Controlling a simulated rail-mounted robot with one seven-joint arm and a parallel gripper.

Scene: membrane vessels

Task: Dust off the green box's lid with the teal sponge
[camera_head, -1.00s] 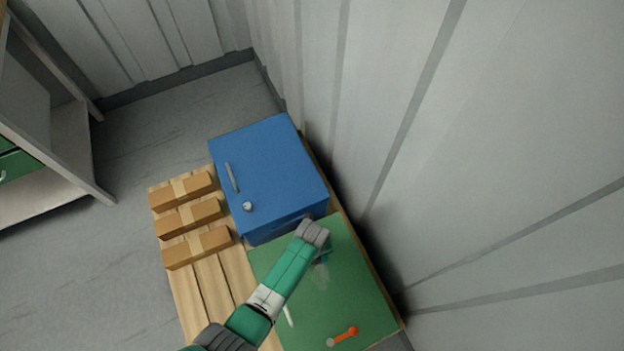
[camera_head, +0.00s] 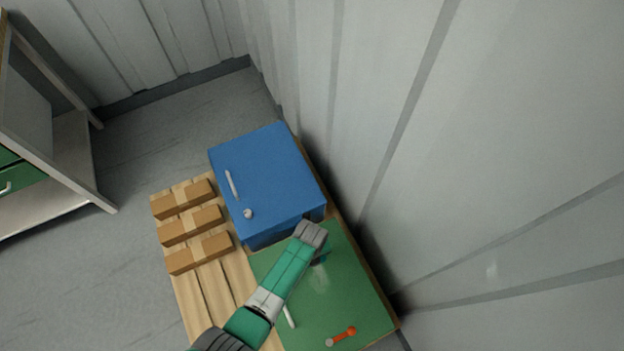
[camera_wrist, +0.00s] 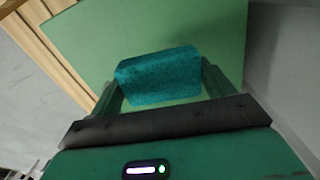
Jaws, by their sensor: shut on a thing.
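The green box (camera_head: 358,297) stands on the wooden pallet, and its flat green lid also fills the upper middle of the wrist view (camera_wrist: 190,25). A pale smudge (camera_head: 318,281) shows on the lid near my gripper. My gripper (camera_wrist: 160,82) is shut on the teal sponge (camera_wrist: 158,74), which sits between the two fingers. In the head view the sponge (camera_head: 322,257) is mostly hidden under my gripper, over the lid's far part. I cannot tell whether it touches the lid.
A blue box (camera_head: 268,180) with a handle and knob stands just beyond the green box. Several cardboard boxes (camera_head: 190,226) lie on the pallet (camera_head: 205,294) at left. An orange-handled item (camera_head: 341,336) lies on the lid's near part. The corrugated wall (camera_head: 440,150) is close at right.

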